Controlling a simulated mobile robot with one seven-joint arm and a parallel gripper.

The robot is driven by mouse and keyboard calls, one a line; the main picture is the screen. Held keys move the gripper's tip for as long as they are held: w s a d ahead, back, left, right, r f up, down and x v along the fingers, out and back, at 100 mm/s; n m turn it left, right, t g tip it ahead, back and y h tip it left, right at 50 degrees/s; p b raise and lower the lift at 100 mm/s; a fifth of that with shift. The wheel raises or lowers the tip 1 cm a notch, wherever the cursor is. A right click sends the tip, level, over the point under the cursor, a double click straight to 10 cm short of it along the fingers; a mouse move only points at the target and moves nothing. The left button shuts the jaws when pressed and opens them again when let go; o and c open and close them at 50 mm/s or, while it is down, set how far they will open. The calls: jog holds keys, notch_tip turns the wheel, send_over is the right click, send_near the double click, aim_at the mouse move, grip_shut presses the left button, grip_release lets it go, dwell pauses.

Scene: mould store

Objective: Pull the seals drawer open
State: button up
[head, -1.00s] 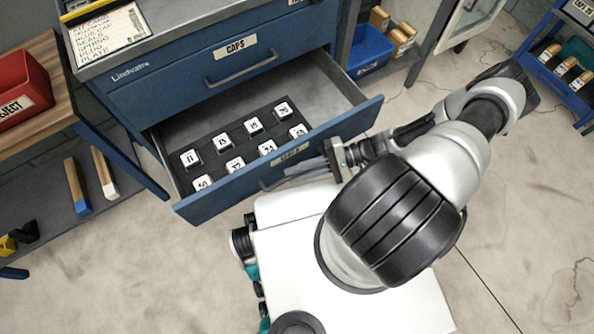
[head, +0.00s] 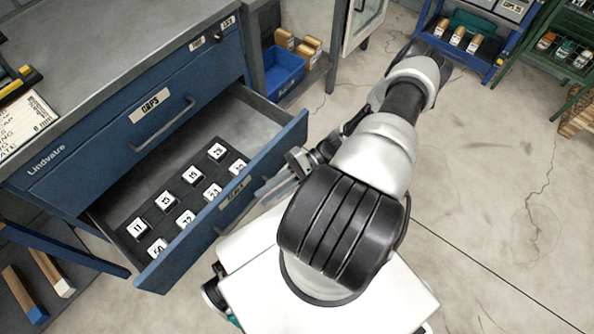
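The seals drawer (head: 165,262) is the blue lower drawer of the cabinet, and it stands pulled well out. Its pale label (head: 233,192) is partly readable on the front. Inside lies a dark insert holding several numbered white-topped blocks (head: 138,228). My gripper (head: 268,188) is at the right part of the drawer front, close to the handle. Its fingers are small and partly hidden by my arm. I cannot tell whether they touch the handle or whether they are open or shut.
The caps drawer (head: 110,148) above is shut. A blue bin (head: 284,72) sits on a shelf right of the cabinet. A blue rack (head: 470,50) and a green rack (head: 565,60) stand at the back right. The floor (head: 480,200) on the right is clear.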

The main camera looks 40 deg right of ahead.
jog(key=v, duration=1)
jog(key=shift+d+r, duration=0.15)
jog(key=shift+d, duration=0.2)
